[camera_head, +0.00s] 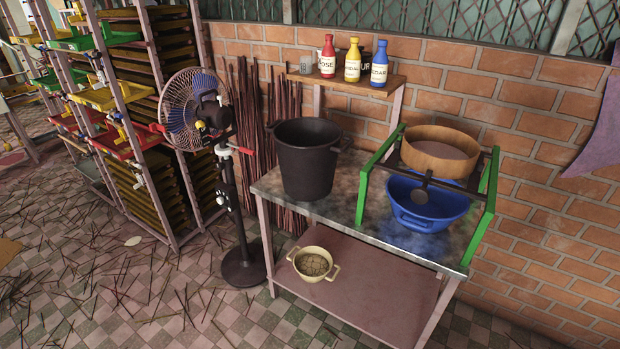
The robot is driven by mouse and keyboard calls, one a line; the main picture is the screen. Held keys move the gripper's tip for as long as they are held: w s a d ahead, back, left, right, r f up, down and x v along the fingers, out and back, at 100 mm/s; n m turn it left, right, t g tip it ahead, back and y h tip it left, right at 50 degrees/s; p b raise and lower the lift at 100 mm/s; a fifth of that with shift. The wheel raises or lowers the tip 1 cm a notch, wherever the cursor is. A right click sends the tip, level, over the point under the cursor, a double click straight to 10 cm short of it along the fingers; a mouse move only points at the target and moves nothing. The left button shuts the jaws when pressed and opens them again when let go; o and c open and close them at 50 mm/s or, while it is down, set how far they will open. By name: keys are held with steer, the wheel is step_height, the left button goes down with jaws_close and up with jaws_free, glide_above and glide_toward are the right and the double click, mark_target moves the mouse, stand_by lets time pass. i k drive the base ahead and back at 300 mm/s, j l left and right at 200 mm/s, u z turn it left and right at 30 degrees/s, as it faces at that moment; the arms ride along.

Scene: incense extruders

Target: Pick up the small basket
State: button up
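A small cream two-handled basket (322,277) sits at the left end of the table's lower shelf (375,292), near its front edge. My gripper is not in view.
The metal-topped table (338,216) bears a black bucket (306,165) and a blue basin (422,220) within a green frame (483,212), below a round wooden sieve (440,160). A fan (232,195) stands left of the table. Thin sticks litter the tiled floor in front.

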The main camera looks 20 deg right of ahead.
mark_target(313, 262)
steer(key=i+j+z, duration=0.1)
steer(key=z, duration=0.3)
steer(key=i+j+z, duration=0.15)
steer(key=z, duration=0.3)
steer(key=i+j+z, duration=0.1)
steer(key=j, duration=0.25)
steer(key=i+j+z, duration=0.15)
steer(key=i+j, duration=0.15)
steer(key=i+j+z, duration=0.1)
steer(key=j, duration=0.35)
steer(key=i+j+z, duration=0.25)
steer(key=j, duration=0.55)
steer(key=i+j, duration=0.85)
steer(key=j, duration=0.2)
